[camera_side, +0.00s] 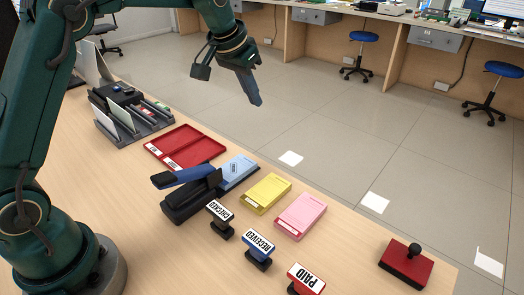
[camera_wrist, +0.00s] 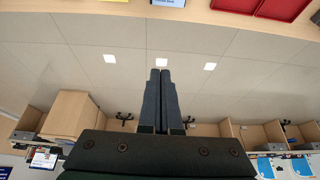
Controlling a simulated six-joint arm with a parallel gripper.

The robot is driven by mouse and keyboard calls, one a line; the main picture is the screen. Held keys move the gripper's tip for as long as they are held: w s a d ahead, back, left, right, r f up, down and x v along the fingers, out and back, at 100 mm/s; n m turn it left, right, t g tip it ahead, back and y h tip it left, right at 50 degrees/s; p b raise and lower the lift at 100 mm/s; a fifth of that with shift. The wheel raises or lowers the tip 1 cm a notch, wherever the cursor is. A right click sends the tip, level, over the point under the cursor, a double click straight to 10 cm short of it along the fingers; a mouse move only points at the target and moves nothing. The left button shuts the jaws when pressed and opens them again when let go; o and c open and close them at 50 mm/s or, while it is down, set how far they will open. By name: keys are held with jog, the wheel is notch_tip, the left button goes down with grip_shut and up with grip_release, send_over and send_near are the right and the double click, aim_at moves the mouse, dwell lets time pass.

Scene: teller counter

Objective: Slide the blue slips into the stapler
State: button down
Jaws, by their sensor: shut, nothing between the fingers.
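The blue slips (camera_side: 237,171) lie in a small stack on the counter, right beside the stapler (camera_side: 190,196). The stapler is dark with a blue top arm, which is raised. The near end of the slips meets the stapler's right end; I cannot tell whether they are between its jaws. My gripper (camera_side: 257,101) is raised well above and beyond the counter's far edge, apart from both. It is shut and empty. In the wrist view the two fingers (camera_wrist: 160,72) are together and point out over the floor. A bit of the blue slips (camera_wrist: 168,2) shows at the top edge there.
A red two-part tray (camera_side: 186,147) lies behind the stapler. Yellow slips (camera_side: 267,194) and pink slips (camera_side: 300,215) lie to the right. Stamps marked CHECKED (camera_side: 220,219), RECEIVED (camera_side: 258,250) and PAID (camera_side: 305,279) stand in front. A red ink pad (camera_side: 405,265) is far right.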

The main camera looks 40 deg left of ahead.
jog(key=g, duration=0.1)
send_over(247, 159)
jog(key=w, duration=0.2)
notch_tip(247, 159, down, 6)
jog(key=shift+s+f, duration=0.15)
jog(key=shift+f, duration=1.95)
jog(key=shift+s+f, duration=0.15)
jog(key=shift+f, duration=1.95)
jog(key=shift+s, duration=1.2)
